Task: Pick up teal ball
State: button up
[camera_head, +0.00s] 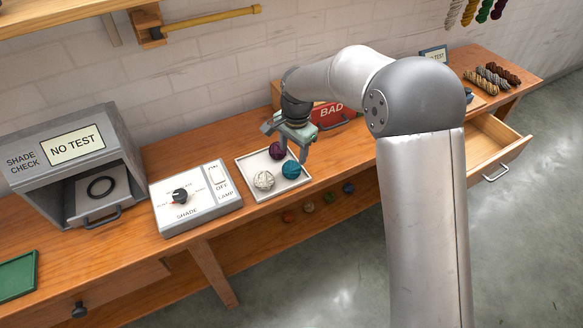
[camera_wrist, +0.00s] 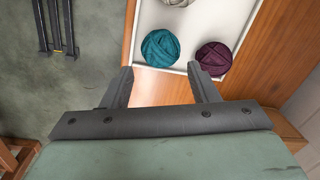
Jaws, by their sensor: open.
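The teal ball (camera_head: 291,169) is a round yarn ball at the right side of a white tray (camera_head: 247,165). My gripper (camera_head: 290,148) is open and empty above the tray's right part. In the wrist view its two fingertips (camera_wrist: 162,72) are spread apart, with bare wood and the tray edge between them. A purple ball (camera_wrist: 214,58) lies beside the teal one, beyond the right finger. It also shows in the head view (camera_head: 277,151).
A cream ball (camera_head: 263,180) shares the tray. A control box (camera_head: 194,198) with a dial stands left of the tray. A grey shade-check booth (camera_head: 73,165) is farther left. A red BAD bin (camera_head: 331,113) stands behind the gripper. An open drawer (camera_head: 497,150) juts out at right.

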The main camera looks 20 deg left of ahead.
aim_at(293, 163)
jog(key=shift+w+a+f+p, duration=0.15)
jog(key=shift+f+p, duration=0.3)
jog(key=shift+f, duration=1.45)
jog(key=shift+w+a+f+p, duration=0.1)
jog(key=shift+w+f+p, duration=0.25)
jog(key=shift+f, duration=1.55)
jog(key=shift+s+d, duration=0.1)
jog(key=c, duration=0.6)
